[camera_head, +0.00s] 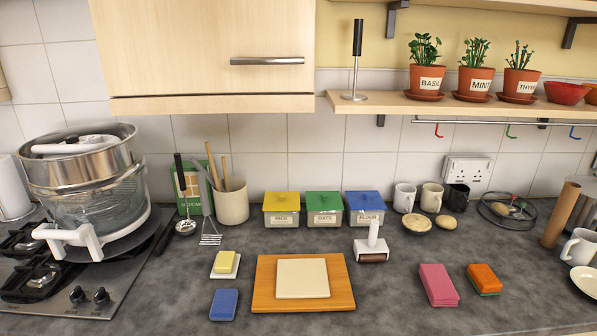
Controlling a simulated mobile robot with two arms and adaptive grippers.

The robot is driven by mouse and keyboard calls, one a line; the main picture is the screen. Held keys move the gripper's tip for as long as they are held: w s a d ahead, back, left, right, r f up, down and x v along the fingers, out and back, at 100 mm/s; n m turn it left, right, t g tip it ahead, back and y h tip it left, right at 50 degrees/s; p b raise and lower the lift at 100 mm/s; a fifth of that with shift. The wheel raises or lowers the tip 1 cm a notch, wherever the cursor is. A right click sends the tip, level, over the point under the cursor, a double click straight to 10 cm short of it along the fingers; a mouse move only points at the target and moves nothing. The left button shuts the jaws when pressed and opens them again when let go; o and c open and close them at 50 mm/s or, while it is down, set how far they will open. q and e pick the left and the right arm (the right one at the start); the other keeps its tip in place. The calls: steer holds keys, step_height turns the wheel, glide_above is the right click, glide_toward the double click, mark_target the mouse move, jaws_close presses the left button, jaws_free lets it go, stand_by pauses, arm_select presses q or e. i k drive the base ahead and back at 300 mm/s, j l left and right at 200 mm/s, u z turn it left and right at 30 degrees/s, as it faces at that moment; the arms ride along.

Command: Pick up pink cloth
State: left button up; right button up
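A pink cloth (438,285), folded into a thick rectangle, lies on the dark grey counter (385,310) right of centre. Nothing covers it. An orange and green sponge (484,278) lies just to its right, apart from it. Neither of my grippers can be made out in the head view.
A wooden board (262,290) with a cream slab (302,278) lies left of the cloth. A white-handled tool (372,245) stands behind and left of it. A blue sponge (223,304) and a butter-like block (224,262) lie farther left. A shelf (440,104) overhangs the back.

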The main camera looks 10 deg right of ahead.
mark_target(440, 290)
steer(key=z, duration=1.4)
steer(key=i+l+u, duration=0.1)
steer(key=l+u, duration=0.1)
steer(key=l, duration=0.2)
steer(key=i, duration=0.05)
